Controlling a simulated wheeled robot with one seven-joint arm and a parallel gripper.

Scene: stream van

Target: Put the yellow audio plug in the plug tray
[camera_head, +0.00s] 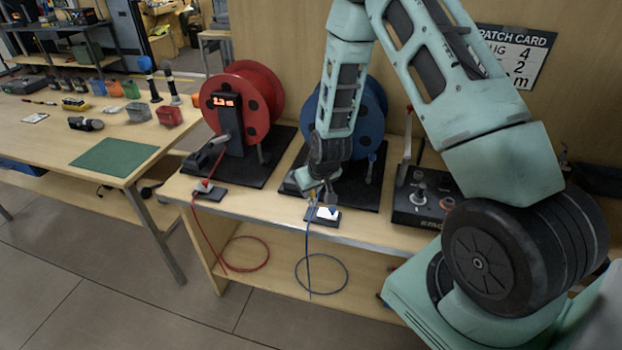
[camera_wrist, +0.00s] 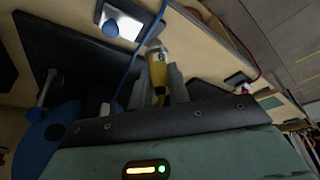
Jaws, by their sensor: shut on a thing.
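The yellow audio plug (camera_wrist: 157,68) has a silver tip and shows between the fingers of my gripper (camera_wrist: 160,88) in the wrist view. My gripper is shut on it. In the head view my gripper (camera_head: 318,188) hangs low in front of the blue reel, just above a small black pad (camera_head: 334,222) with a white top at the bench's front edge. The plug cannot be made out there. The pad also shows in the wrist view (camera_wrist: 104,22), with a blue round piece on it. I cannot tell which thing is the plug tray.
A red reel (camera_head: 262,98) and a blue reel (camera_head: 372,115) stand on black bases. A red cable (camera_head: 196,215) and a blue cable (camera_head: 308,255) hang over the front edge. A control box (camera_head: 425,205) stands right. The left table holds small bins and a green mat (camera_head: 113,158).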

